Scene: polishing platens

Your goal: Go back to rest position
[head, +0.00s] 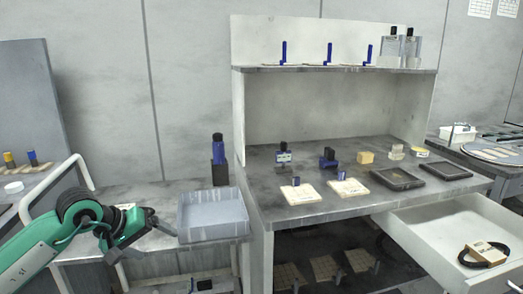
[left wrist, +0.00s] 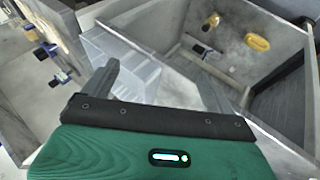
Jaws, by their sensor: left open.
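My left gripper (head: 163,224) is at the left of the head view, over the low grey side table, just left of the grey tray (head: 213,236). Its green wrist and dark fingers are raised, and nothing is held between them. In the left wrist view the two fingers of the left gripper (left wrist: 160,74) stand well apart and empty. A pale bin (left wrist: 125,62) shows beyond and between them. My right gripper is not in view.
A workbench (head: 335,212) with a shelf (head: 335,69) of blue-handled tools stands at the centre. Its drawer (head: 425,246) is pulled out at the right, with a black ring (head: 470,262) inside. A dark blue bottle (head: 218,160) stands behind the tray. A white rail (head: 40,187) is at the left.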

